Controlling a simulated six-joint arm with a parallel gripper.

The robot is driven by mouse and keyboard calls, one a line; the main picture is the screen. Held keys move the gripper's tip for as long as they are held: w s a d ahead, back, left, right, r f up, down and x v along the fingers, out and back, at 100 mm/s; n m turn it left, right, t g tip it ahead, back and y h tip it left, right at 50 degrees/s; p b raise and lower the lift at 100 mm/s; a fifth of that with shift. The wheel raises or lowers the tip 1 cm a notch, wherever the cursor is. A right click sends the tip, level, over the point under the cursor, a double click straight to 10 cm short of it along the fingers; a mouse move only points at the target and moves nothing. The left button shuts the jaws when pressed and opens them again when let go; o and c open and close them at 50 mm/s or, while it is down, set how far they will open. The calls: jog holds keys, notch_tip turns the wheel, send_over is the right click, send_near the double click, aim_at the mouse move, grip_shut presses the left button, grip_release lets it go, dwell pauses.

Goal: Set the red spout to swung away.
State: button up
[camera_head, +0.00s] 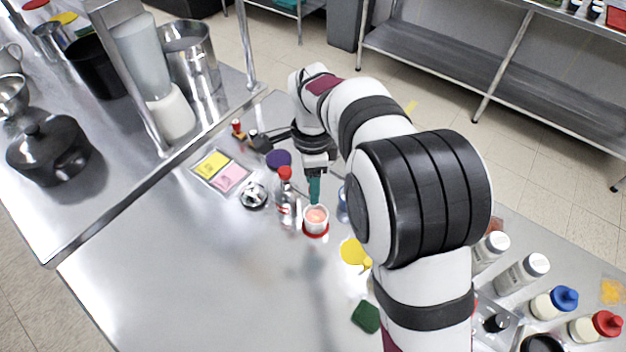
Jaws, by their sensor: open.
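I cannot pick out the red spout with certainty. A small upright piece with a red top (237,126) and an orange-brown lower part stands at the back of the steel counter, left of my gripper. My gripper (314,198) points down with teal fingers just above or at a white cup with pinkish contents (316,218). The cup stands on a red round base (316,234). The fingers overlap in this view, and no held object shows between them. My arm covers the counter right of the cup.
A clear bottle with a red cap (285,190) stands close left of the gripper. A black-handled item (265,142) lies by the red-topped piece. A yellow round item (354,252) and a green pad (366,317) lie nearer. The front left counter is clear.

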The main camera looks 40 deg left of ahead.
grip_shut()
dwell(1.4)
